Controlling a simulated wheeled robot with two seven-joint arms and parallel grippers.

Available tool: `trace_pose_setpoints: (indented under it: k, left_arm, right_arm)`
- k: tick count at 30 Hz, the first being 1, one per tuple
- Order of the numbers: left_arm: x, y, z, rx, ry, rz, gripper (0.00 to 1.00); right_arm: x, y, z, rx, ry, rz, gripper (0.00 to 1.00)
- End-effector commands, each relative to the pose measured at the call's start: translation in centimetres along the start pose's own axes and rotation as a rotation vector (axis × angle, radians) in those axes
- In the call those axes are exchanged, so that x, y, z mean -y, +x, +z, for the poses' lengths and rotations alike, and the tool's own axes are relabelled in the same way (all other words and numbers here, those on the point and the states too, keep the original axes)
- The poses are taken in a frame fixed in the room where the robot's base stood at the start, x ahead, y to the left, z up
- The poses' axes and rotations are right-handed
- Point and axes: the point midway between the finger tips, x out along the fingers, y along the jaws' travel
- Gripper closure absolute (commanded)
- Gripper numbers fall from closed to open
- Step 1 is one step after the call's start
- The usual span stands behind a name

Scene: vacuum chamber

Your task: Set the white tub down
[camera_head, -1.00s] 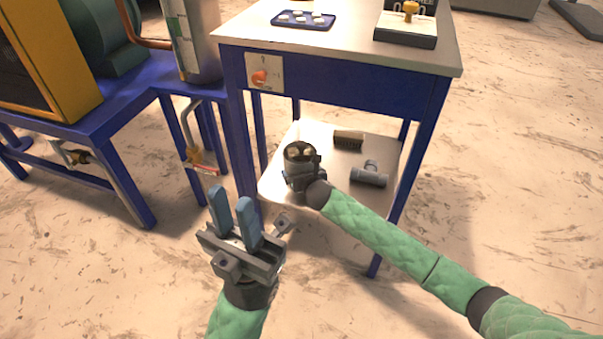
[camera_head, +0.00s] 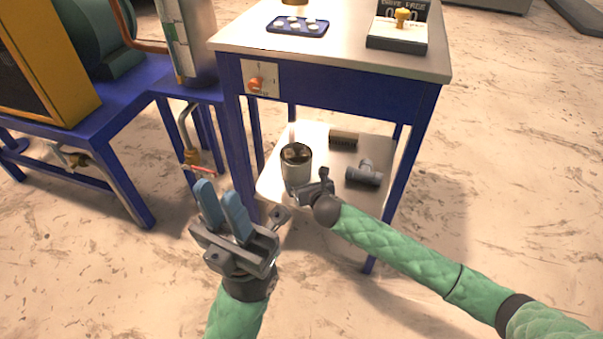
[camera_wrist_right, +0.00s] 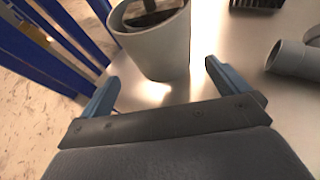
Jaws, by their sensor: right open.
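The white tub (camera_head: 297,178) stands upright on the lower shelf (camera_head: 273,187) of the blue table, near the shelf's left side. In the right wrist view the tub (camera_wrist_right: 157,50) has dark content inside its rim. My right gripper (camera_head: 309,190) is open, and its fingers (camera_wrist_right: 163,68) are spread on the near side of the tub. A bright strip of shelf shows between the tub and the gripper's palm, and neither finger seems to press on the tub. My left gripper (camera_head: 218,192) is empty, with a gap between its blue fingers, in front of the table's left leg.
A grey pipe tee (camera_head: 363,173) and a brush (camera_head: 344,138) lie on the shelf right of the tub. The blue table legs (camera_head: 405,170) and tabletop (camera_head: 330,45) enclose the shelf. A blue tray (camera_head: 297,27) and a gauge stand (camera_head: 398,35) are on top.

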Motion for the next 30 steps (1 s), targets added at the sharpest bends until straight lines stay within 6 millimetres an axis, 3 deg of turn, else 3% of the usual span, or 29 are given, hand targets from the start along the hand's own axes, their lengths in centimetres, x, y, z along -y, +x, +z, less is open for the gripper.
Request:
trace_pose_setpoints:
  k: [7, 26, 30]
  left_arm:
    - [0.1, 1.0, -0.1, -0.018, -0.001, -0.019, 0.76]
    - [0.1, 0.8, -0.1, -0.009, -0.006, -0.01, 0.76]
    - [0.1, 0.8, -0.1, -0.011, -0.005, -0.012, 0.76]
  right_arm:
    - [0.0, -2.6, 0.1, 0.001, 0.0, 0.0, 0.0]
    - [-0.1, -3.0, 0.0, 0.0, 0.007, 0.0, 0.0]
    - [-0.7, -3.9, -0.5, -0.017, 0.117, -0.01, 0.0]
